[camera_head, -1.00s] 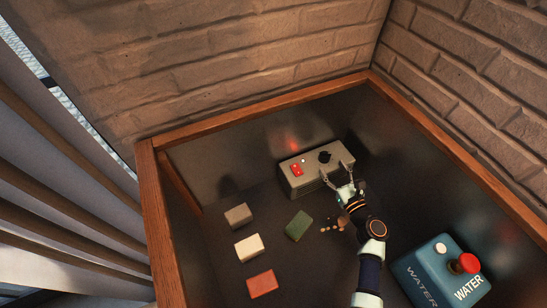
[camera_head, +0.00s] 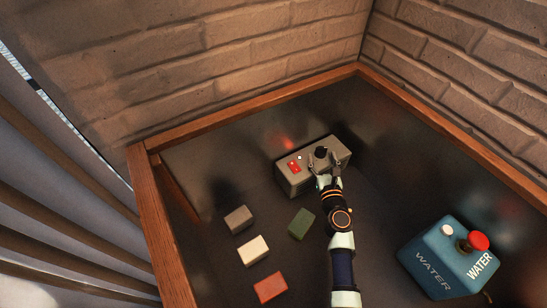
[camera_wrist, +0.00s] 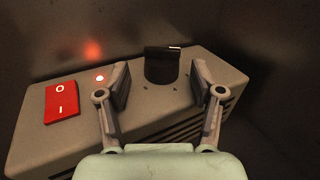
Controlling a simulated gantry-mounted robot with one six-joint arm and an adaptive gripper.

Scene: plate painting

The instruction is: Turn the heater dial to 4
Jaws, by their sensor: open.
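The heater (camera_head: 291,184) is a grey box at the back of the dark table. Its black dial (camera_head: 321,153) stands on its top face, and in the wrist view the dial (camera_wrist: 162,64) has a white mark at the upper right of its top. A few small marks surround its base, but I cannot read any numbers. My gripper (camera_head: 324,167) is open over the heater's top. In the wrist view its two fingers (camera_wrist: 165,86) stand to the left and right of the dial, in front of it, apart from it and holding nothing.
The heater also has a red switch (camera_wrist: 61,101) marked 0 and I and a small lit lamp (camera_wrist: 99,78). Grey (camera_head: 238,218), cream (camera_head: 253,250), red (camera_head: 270,288) and green (camera_head: 301,224) blocks lie in front. A blue water container (camera_head: 440,262) stands at the right.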

